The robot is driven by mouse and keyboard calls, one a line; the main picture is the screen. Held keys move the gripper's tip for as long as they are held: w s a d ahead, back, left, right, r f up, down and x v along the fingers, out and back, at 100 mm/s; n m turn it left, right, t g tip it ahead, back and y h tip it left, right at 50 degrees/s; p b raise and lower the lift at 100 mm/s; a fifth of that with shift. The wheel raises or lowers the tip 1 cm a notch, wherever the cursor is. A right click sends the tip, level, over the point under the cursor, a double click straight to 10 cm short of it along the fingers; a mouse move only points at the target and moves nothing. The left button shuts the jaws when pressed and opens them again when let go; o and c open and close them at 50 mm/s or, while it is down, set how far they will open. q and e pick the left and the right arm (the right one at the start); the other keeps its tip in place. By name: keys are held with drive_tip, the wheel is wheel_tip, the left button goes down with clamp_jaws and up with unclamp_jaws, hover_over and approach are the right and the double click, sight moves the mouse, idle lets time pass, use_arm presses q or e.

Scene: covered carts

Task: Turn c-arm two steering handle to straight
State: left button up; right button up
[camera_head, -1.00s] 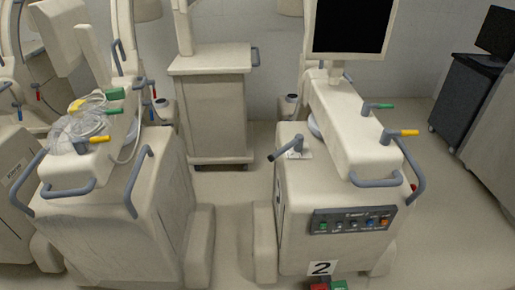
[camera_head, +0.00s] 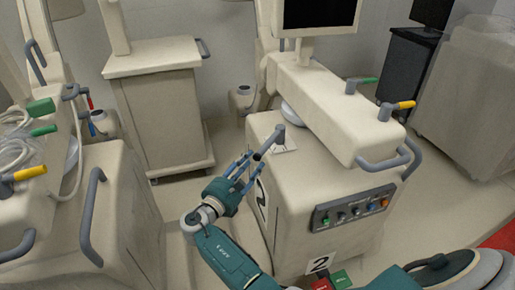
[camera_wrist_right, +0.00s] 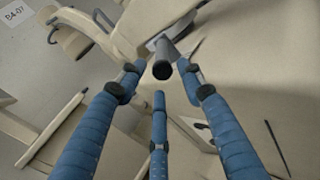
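C-arm two (camera_head: 330,185) is the cream cart with a "2" label low on its front. Its grey steering handle (camera_head: 270,143) stands at the left edge of its top and slants down to the left to a dark end. My right gripper (camera_head: 243,168) is just left of the handle, fingers pointing at its end. In the right wrist view, the spread blue fingers (camera_wrist_right: 161,82) of this gripper are open, with the handle (camera_wrist_right: 163,58) showing dark end first between their tips. I cannot tell whether any finger touches it. My left gripper is out of view.
Another cream cart (camera_head: 125,215) with grey rails stands close on the left. A plain cabinet cart (camera_head: 155,105) is behind. A monitor (camera_head: 320,12) and yellow (camera_head: 404,105) and green (camera_head: 368,80) levers are on c-arm two. Floor shows between the carts.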

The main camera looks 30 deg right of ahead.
sight(266, 147)
drive_tip(key=b+x, duration=0.1)
drive_tip(key=x, duration=0.2)
drive_tip(key=b+x, duration=0.1)
drive_tip(key=x, duration=0.2)
drive_tip(key=b+x, duration=0.1)
drive_tip(key=x, duration=0.2)
drive_tip(key=shift+s+f, duration=0.15)
drive_tip(key=shift+f, duration=0.1)
drive_tip(key=shift+x, duration=0.75)
drive_tip(key=shift+r, duration=0.1)
drive_tip(key=shift+c, duration=0.5)
clamp_jaws()
